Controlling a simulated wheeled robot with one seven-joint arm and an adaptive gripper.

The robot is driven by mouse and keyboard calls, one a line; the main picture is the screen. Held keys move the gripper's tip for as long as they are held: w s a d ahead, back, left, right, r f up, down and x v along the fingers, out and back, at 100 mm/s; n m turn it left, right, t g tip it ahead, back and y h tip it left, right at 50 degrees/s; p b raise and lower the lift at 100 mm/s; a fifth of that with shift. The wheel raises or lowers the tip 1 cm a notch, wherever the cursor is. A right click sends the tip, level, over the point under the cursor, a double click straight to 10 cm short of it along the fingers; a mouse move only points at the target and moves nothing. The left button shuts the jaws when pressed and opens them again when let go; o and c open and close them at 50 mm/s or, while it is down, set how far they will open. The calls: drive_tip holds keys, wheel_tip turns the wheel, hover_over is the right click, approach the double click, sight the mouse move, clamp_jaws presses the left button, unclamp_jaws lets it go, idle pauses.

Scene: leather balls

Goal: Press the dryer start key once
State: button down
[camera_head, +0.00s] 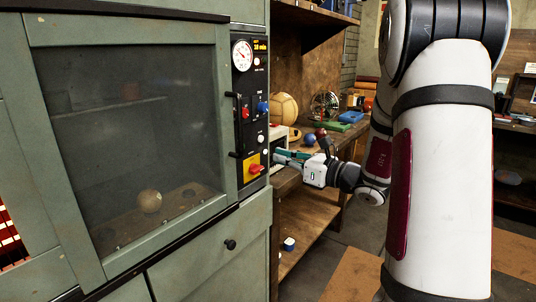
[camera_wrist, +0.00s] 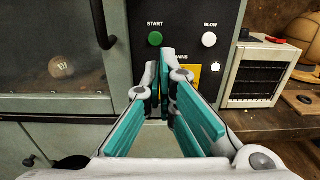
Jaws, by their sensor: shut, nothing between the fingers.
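The dryer's dark control panel (camera_head: 251,100) is on the right side of the grey-green cabinet. In the wrist view, the green round START key (camera_wrist: 155,39) sits on this panel, just above my fingertips in the picture. I cannot pick out the green key in the head view. My gripper (camera_wrist: 160,72) has teal finger pads and is shut with nothing between the fingers. In the head view, my gripper (camera_head: 279,157) points left at the lower panel. Whether the tips touch the panel cannot be told.
A white BLOW button (camera_wrist: 209,39) is right of START. A yellow MAINS plate (camera_head: 252,168) with a red switch is below, partly hidden by my fingers in the wrist view. A ball (camera_head: 150,201) lies behind the dryer window. A wooden bench (camera_head: 318,183) with several objects stands right.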

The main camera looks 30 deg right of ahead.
drive_tip(key=shift+v, duration=1.05)
drive_tip(key=s+a+r+n+g+y+p, duration=0.2)
drive_tip(key=s+a+r+n+g, duration=0.15)
drive_tip(key=a+n, duration=0.45)
drive_tip(key=s+a+r+n+g+y+p, duration=0.1)
drive_tip(key=s+a+r+n+g+y, duration=0.25)
drive_tip(key=a, duration=0.95)
drive_tip(key=s+a+f+n+g+h+p, duration=0.2)
drive_tip(key=s+a+n+g, duration=0.35)
drive_tip(key=s, duration=0.45)
drive_tip(key=s+n+g+h+p, duration=0.3)
drive_tip(key=s+n+h, duration=0.2)
drive_tip(key=s+n, duration=0.4)
drive_tip(key=s+d+r+n+t+h+p, duration=0.1)
drive_tip(key=s+d+r+n+t+h, duration=0.1)
drive_tip(key=s+d+r+n+h, duration=0.1)
drive_tip(key=s+d+n+h, duration=0.1)
drive_tip(key=s+d+n, duration=0.1)
drive_tip(key=s+n, duration=0.1)
drive_tip(key=shift+s+d+r+t+h+p, duration=0.2)
drive_tip(key=shift+s+r+t+h+p, duration=0.1)
drive_tip(key=shift+t+h+p, duration=0.1)
